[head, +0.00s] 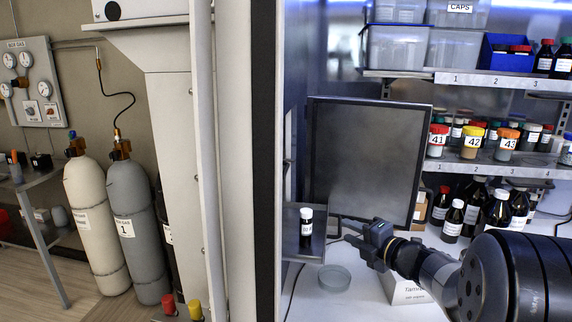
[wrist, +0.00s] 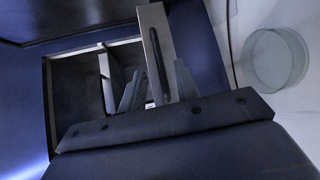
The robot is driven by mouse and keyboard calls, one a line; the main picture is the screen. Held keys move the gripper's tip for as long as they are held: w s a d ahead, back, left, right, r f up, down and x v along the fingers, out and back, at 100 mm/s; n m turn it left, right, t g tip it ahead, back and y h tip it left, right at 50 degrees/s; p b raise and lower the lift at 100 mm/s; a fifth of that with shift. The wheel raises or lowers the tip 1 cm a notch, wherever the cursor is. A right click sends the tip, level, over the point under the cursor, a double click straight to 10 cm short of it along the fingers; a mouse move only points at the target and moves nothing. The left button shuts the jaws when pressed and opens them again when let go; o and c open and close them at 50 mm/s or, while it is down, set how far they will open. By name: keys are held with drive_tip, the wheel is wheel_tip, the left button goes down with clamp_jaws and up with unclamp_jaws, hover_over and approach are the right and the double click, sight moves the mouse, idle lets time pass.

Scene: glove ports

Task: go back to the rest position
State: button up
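My gripper (head: 346,231) is inside the cabinet, left of the tan-labelled box and in front of the dark panel. Its fingers point left. In the wrist view the two fingers (wrist: 157,84) stand apart with nothing held between them, so it is open and empty. I cannot make out this bottle in the wrist view.
A clear round dish (head: 334,278) lies on the white worktop, also in the wrist view (wrist: 275,58). A white box (head: 403,291) is under my arm. A dark panel (head: 367,160) stands behind. Shelves of jars (head: 474,152) and dark bottles (head: 499,210) are at right.

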sight(340, 227)
drive_tip(key=x, duration=0.3)
drive_tip(key=shift+w+a, duration=0.15)
drive_tip(key=shift+a, duration=0.3)
